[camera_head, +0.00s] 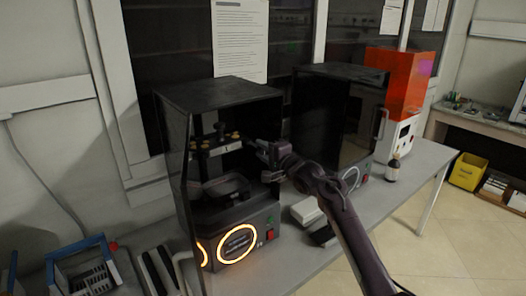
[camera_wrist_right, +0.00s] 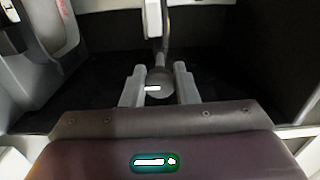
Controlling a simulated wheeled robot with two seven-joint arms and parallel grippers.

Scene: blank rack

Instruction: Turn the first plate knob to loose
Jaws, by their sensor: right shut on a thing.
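The first machine is a black open-fronted box (camera_head: 221,92) on the bench, with a lit orange ring on its base. Inside it, a plate assembly (camera_head: 222,149) with several small brass-coloured knobs on top hangs above a dark tray (camera_head: 222,188). My right gripper (camera_head: 262,150) reaches in at the box's right side, beside the plate assembly. In the right wrist view its fingers (camera_wrist_right: 159,80) are shut on a round dark knob (camera_wrist_right: 158,86), one finger on each side. The knob's turn position cannot be told. My left gripper is not in view.
A second black machine (camera_head: 335,125) with a closed front stands to the right. Beyond it are an orange-topped machine (camera_head: 400,80) and a small bottle (camera_head: 393,168). A blue-edged rack (camera_head: 83,272) is at the lower left. A white box (camera_head: 307,211) lies between the black machines.

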